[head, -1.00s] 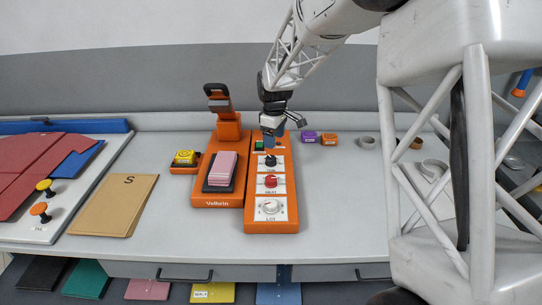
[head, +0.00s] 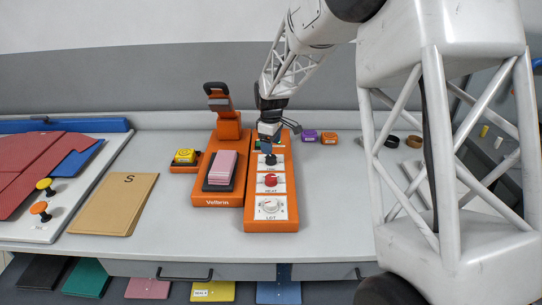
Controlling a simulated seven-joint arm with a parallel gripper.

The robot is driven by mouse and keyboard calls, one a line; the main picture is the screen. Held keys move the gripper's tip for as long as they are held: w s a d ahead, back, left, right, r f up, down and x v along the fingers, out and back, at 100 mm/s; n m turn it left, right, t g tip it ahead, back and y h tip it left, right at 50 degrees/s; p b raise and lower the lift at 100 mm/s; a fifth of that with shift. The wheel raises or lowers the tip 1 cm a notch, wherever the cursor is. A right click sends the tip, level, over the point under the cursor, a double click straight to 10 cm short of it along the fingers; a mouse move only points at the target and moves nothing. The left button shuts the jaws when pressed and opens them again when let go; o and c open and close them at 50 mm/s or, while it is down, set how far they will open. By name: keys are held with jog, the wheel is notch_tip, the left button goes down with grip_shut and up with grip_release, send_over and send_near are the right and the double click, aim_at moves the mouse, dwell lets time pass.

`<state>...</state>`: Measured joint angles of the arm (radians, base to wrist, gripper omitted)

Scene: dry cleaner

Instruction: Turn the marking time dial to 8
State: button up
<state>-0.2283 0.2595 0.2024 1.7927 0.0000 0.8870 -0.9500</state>
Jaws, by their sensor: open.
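The orange control panel (head: 285,222) carries a black dial (head: 270,160) at its far end, a red dial (head: 270,181) labelled HEAT in the middle and a white dial (head: 270,205) labelled LOT nearest me. The black dial's label is too small to read surely, but it looks like TIME. My gripper (head: 266,149) is open and points down at the black dial, partly covering it. I cannot tell whether the fingers touch it or are around it. Its scale and pointer are too small to read.
An orange press (head: 228,130) with pink cards (head: 222,168) stands directly left of the panel. A yellow-topped stamp (head: 184,156) is left of that. Purple (head: 309,136) and orange (head: 328,138) blocks lie behind right.

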aim_at(271, 159)
jog(key=shift+f, duration=2.7)
jog(key=c, duration=0.9)
